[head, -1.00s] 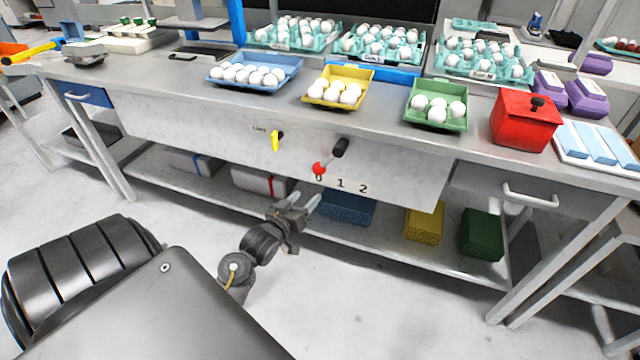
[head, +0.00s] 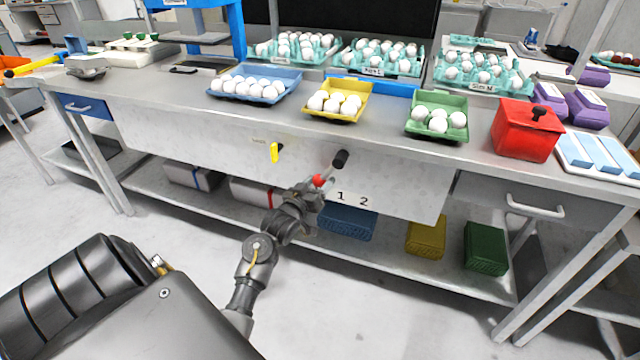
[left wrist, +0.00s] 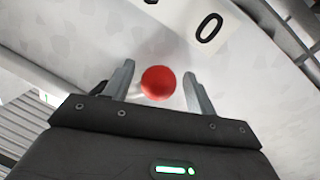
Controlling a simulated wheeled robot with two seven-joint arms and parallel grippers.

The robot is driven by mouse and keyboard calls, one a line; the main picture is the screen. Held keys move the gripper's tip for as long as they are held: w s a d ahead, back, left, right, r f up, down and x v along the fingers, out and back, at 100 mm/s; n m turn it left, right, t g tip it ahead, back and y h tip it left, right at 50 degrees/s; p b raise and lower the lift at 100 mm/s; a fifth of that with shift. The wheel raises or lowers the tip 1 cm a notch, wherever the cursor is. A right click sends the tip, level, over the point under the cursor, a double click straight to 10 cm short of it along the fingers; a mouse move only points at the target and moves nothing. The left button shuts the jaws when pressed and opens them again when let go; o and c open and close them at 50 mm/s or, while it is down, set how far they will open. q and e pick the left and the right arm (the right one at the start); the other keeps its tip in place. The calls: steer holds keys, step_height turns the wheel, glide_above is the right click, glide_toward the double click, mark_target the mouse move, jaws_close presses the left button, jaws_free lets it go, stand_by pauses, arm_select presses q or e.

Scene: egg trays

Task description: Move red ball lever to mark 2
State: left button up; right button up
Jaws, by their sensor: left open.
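The lever's red ball (head: 319,181) is on the front panel of the bench, below the black pivot knob (head: 341,158). The marks 1 (head: 341,196) and 2 (head: 364,201) are to its right; mark 0 is hidden behind my gripper in the head view but shows in the left wrist view (left wrist: 209,28). My left gripper (head: 322,187) is at the ball. In the left wrist view the red ball (left wrist: 158,83) sits between the two open fingers (left wrist: 158,88), with a gap visible on both sides. My right gripper is not in view.
A yellow switch (head: 274,152) is on the panel to the left. Egg trays, including a yellow one (head: 338,117), and a red box (head: 525,130) stand on the bench top. Blue (head: 347,222), yellow (head: 426,236) and green (head: 486,248) crates are on the lower shelf. The panel right of mark 2 is clear.

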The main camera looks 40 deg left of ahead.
arm_select(q)
steer(key=shift+w+a, duration=0.1)
steer(key=shift+w, duration=0.3)
steer(key=shift+c, duration=0.3)
jaws_close()
